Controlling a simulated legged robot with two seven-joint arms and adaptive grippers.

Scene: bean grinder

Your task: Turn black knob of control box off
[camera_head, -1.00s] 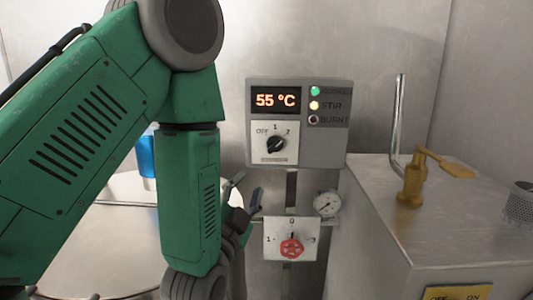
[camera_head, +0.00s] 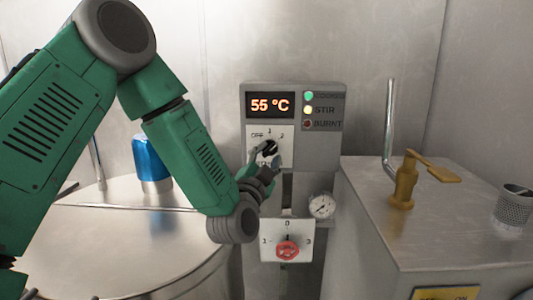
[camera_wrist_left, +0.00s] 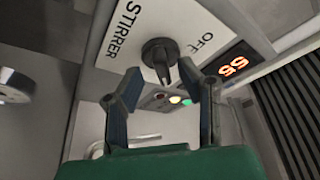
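The control box (camera_head: 330,140) is grey and stands on the back wall, with a display reading 55 °C and lit green and yellow lamps. Its black knob (camera_head: 267,147) sits on a white plate marked OFF, 1 and 2. My left gripper (camera_head: 264,164) is just below and in front of the knob and partly covers the plate. In the left wrist view the knob (camera_wrist_left: 160,55) stands ahead, between and slightly beyond the open fingertips of the left gripper (camera_wrist_left: 160,82), with no clear contact. My right gripper is not in view.
A red knob (camera_head: 287,251) on a lower white plate and a round gauge (camera_head: 322,206) sit below the box. A brass lever valve (camera_head: 405,185) stands on the metal cabinet at right. A blue cup (camera_head: 151,160) stands on the round metal lid (camera_head: 100,240) at left.

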